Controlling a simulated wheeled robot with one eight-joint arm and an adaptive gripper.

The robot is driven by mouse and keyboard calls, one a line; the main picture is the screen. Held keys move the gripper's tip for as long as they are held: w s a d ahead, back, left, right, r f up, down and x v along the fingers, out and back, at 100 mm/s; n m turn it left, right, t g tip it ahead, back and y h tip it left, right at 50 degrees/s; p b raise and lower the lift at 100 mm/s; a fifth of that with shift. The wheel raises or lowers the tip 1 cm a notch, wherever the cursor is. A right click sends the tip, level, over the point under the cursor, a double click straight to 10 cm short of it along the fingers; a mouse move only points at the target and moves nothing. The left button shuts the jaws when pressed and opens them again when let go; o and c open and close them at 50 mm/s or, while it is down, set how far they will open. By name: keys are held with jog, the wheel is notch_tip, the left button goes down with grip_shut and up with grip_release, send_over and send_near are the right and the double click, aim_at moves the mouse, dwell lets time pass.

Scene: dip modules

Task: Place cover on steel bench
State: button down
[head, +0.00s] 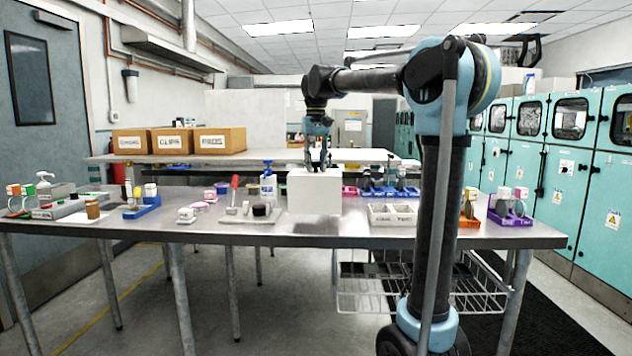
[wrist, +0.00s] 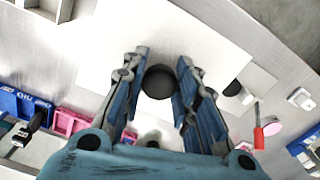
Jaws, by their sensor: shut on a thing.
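The cover (head: 314,194) is a white box-like piece in the middle of the head view, roughly level, over the front part of the steel bench (head: 225,226). In the wrist view the cover (wrist: 190,38) is a broad white top with a round black knob (wrist: 159,80). My gripper (head: 316,163) is above the cover, its fingers closed around the knob; it also shows in the wrist view (wrist: 161,62). The cover's underside is hidden, and I cannot tell whether it touches the bench.
A grey tray with a red-handled tool (head: 234,190) stands left of the cover. A white divided tray (head: 391,214) stands to its right, with blue racks (head: 378,192) behind. A raised shelf (head: 275,157) holds cardboard boxes (head: 220,140). A wire basket (head: 380,290) hangs below the bench.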

aim_at(315, 172)
jog(key=shift+a+f, duration=0.1)
jog(key=shift+f, duration=2.05)
jog(key=c, duration=1.2)
grip_release()
jog(key=shift+c, duration=0.2)
notch_tip(315, 172, up, 12)
jog(key=shift+r, duration=0.1)
